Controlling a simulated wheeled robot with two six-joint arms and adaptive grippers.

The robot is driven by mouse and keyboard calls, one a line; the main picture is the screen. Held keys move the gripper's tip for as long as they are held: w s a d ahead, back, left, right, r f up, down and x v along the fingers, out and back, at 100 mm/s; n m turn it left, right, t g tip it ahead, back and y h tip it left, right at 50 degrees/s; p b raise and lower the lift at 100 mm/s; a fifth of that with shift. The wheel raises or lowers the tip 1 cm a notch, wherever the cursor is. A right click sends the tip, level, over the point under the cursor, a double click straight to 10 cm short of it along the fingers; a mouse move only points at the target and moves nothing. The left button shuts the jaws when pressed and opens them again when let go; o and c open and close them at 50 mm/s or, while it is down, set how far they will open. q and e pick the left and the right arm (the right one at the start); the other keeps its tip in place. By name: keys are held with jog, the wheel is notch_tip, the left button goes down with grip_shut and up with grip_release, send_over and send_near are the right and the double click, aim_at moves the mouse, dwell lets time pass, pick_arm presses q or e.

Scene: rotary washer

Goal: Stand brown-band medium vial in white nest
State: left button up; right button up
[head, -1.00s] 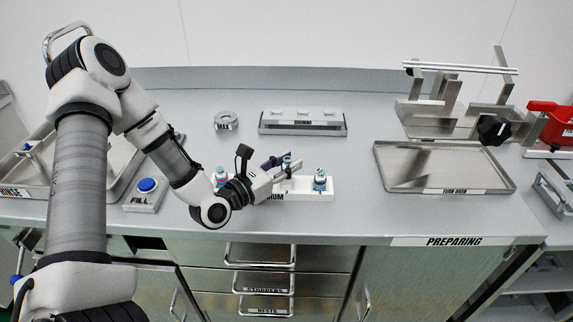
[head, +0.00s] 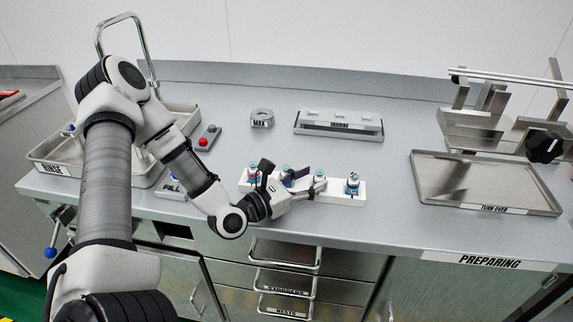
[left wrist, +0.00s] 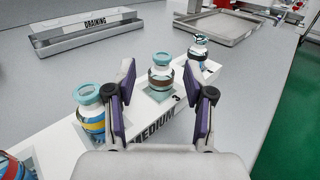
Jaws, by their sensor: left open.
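The white nest (head: 335,196), labelled MEDIUM, lies near the counter's front edge and holds several teal-capped vials; its surface also shows in the left wrist view (left wrist: 60,147). In the left wrist view a vial with a brownish band (left wrist: 160,78) stands upright in the nest, beyond and between my left fingertips. My left gripper (head: 314,186) is open over the nest, its purple-padded fingers (left wrist: 161,100) apart with nothing between them. A vial with a yellow, red and blue band (left wrist: 91,112) stands left of the fingers. My right gripper is out of view.
A DRAINING rack (head: 340,126) and a MAX ring (head: 262,118) stand behind. A TURN OVER tray (head: 485,184) is at right, a metal fixture behind it. The RINSE basin (head: 62,154) is at left. The counter between nest and turn-over tray is clear.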

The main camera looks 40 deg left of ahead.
pick_arm(q)
jog(key=p+v, duration=0.3)
jog(key=v, duration=0.2)
jog(key=p+v, duration=0.2)
jog(key=v, duration=0.1)
jog(key=shift+r+p, duration=0.3)
jog(key=shift+r, duration=0.05)
jog(key=shift+s+f, duration=0.2)
jog(key=shift+s, duration=0.2)
jog(key=shift+f, duration=0.1)
